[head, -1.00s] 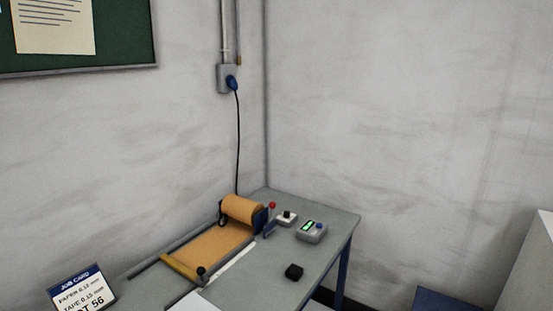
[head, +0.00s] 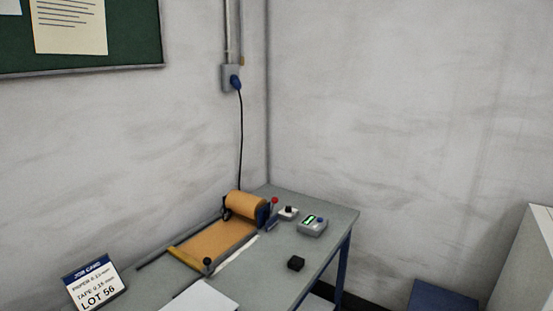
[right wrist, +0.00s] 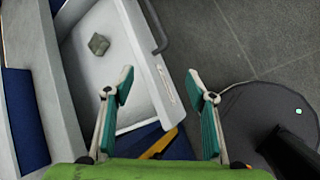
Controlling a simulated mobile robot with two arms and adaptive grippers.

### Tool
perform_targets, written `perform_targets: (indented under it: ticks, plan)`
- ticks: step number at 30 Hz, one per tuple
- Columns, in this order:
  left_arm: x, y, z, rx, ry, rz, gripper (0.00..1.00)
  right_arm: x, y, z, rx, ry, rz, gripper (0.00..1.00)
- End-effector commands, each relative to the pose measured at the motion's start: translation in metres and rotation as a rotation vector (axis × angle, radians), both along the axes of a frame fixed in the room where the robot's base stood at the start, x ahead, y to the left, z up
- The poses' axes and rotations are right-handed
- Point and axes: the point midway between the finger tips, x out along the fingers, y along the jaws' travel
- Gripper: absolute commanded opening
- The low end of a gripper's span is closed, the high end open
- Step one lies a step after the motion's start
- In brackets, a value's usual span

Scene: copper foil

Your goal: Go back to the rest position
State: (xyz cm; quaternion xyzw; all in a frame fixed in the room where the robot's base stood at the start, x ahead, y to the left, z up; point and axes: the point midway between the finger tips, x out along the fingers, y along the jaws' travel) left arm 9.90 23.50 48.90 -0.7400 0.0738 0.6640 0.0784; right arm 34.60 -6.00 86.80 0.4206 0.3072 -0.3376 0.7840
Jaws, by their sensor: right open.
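My right gripper (right wrist: 160,105) shows in the right wrist view with its two teal-padded fingers spread apart and nothing between them. Below and beyond it is a white tray (right wrist: 92,72) with a small dark grey block (right wrist: 99,44) lying in it. The fingers are apart from the block. In the head view neither gripper shows.
Dark floor (right wrist: 240,35) is clear at the upper right of the right wrist view.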

Motion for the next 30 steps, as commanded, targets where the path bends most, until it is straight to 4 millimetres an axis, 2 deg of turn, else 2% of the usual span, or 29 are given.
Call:
perform_targets:
  ticks: [6,12,24,25,30]
  plan:
    - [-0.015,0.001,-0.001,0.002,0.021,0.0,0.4,-0.029,-0.059,-0.003,0.457,0.073,-0.613,0.51]
    - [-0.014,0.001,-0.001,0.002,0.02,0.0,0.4,-0.046,-0.098,0.011,0.728,0.065,-1.036,0.51]
    - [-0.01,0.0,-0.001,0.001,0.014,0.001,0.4,-0.068,-0.146,0.048,1.027,-0.003,-1.529,0.51]
    - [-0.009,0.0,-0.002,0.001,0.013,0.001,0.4,-0.068,-0.146,0.044,1.036,-0.003,-1.548,0.51]
    - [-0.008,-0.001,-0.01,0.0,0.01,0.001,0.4,-0.059,-0.143,0.0,1.017,0.011,-1.543,0.51]
